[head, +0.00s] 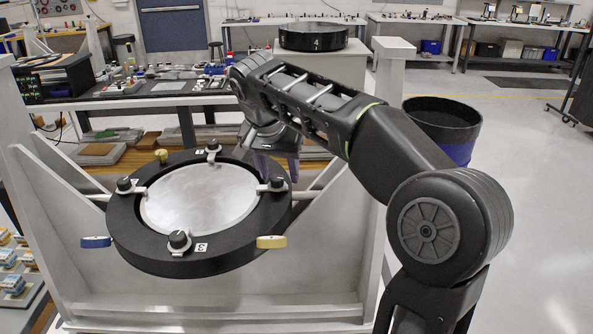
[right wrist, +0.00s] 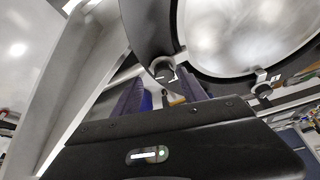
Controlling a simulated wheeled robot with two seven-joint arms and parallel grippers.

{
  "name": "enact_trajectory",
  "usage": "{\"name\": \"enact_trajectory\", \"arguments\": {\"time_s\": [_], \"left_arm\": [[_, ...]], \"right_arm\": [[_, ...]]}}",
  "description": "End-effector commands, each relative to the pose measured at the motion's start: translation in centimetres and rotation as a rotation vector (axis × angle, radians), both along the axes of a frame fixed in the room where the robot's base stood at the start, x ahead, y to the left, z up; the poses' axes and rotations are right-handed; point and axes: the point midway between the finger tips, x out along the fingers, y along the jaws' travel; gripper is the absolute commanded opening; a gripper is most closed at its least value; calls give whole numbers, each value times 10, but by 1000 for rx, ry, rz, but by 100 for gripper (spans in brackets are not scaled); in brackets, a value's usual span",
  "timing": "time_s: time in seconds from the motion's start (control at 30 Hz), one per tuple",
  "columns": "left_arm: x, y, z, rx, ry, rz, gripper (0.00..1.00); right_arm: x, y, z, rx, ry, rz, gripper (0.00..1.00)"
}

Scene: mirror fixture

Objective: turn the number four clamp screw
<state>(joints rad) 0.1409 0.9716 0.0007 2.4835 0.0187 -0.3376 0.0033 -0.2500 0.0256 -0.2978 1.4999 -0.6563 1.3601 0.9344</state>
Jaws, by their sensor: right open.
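A black ring fixture (head: 185,265) holds a round mirror (head: 200,198). Dark clamp screws sit around its rim: front (head: 179,239), left (head: 124,184), back (head: 213,145) and right (head: 277,182). The front one has a label reading 3; the other labels are too small to read, so I cannot tell which is number four. My right gripper (head: 275,158) is open beside the ring's right rear edge, near the right screw. In the right wrist view its fingers (right wrist: 163,95) stand apart, with a clamp screw (right wrist: 162,68) ahead between them, apparently not gripped. My left gripper is out of view.
White frame posts (head: 393,120) stand either side of the ring. A workbench (head: 150,95) lies behind, and a black bin (head: 440,122) stands at right. The floor at right is clear.

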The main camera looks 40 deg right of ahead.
Motion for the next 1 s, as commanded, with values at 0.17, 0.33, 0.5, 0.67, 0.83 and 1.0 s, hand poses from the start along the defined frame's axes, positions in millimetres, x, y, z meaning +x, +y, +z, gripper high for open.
{"name": "enact_trajectory", "arguments": {"time_s": [0.17, 0.33, 0.5, 0.67, 0.83, 1.0], "left_arm": [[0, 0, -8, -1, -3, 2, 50], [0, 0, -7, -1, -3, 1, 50], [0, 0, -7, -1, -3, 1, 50], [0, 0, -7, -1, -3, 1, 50], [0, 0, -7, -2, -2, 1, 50], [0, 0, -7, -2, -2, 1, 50]], "right_arm": [[2, 4, -12, 1, -3, 1, 50], [2, 3, -12, 0, -2, 0, 50], [2, 3, -12, 0, -2, 0, 45], [2, 3, -12, 1, -2, 1, 32], [2, 3, -12, 1, -2, 1, 18], [2, 3, -12, 1, -2, 1, 4]]}}
